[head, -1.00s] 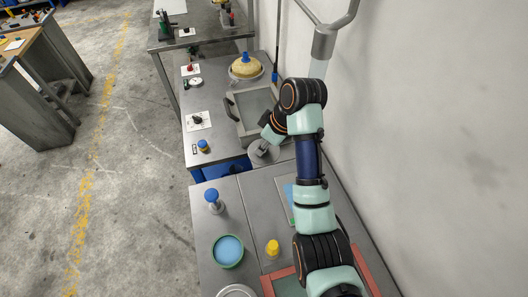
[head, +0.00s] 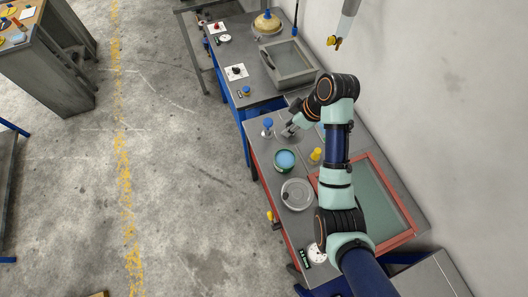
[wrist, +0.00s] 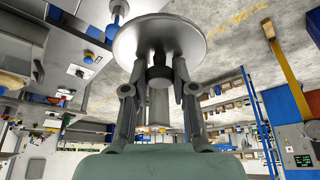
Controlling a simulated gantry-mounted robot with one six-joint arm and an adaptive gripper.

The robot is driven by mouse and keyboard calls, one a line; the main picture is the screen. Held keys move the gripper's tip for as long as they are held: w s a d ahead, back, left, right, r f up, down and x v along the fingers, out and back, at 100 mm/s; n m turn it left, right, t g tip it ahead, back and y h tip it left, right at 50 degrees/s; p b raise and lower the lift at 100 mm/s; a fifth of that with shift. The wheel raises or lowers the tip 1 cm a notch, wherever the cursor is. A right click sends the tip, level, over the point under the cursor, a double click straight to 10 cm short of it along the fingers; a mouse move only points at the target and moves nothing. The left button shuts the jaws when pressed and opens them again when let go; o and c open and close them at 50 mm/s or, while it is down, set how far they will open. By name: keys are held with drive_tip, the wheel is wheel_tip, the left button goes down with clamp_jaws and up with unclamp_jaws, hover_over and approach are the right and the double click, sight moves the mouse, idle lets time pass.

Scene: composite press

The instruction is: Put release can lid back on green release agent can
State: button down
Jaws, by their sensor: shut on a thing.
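My gripper (wrist: 160,72) is shut on the dark knob of a round grey metal lid (wrist: 160,32), which fills the top middle of the wrist view. In the head view the lid (head: 291,129) is small and partly hidden by my wrist. The green can (head: 279,170) stands upright and open on the metal table, with light blue content showing. My gripper and the lid are beyond the can in the head view, apart from it. The lid's height above the table is hard to tell.
A blue-capped container (head: 267,126) stands close left of the held lid. A yellow-capped item (head: 316,154) is right of the can. A grey round disc (head: 297,194) lies on the near side. A red-edged frame (head: 395,242) lies at the right, under my arm.

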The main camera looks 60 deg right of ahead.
drive_tip(key=shift+s+d+f, duration=0.1)
drive_tip(key=shift+d+f, duration=0.05)
drive_tip(key=shift+f, duration=0.15)
wheel_tip(320, 180, down, 19)
drive_tip(key=b, duration=0.3)
drive_tip(key=shift+d+f, duration=0.1)
drive_tip(key=shift+f, duration=0.1)
drive_tip(key=shift+f, duration=0.3)
drive_tip(key=c, duration=0.9)
unclamp_jaws()
drive_tip(key=shift+c, duration=0.2)
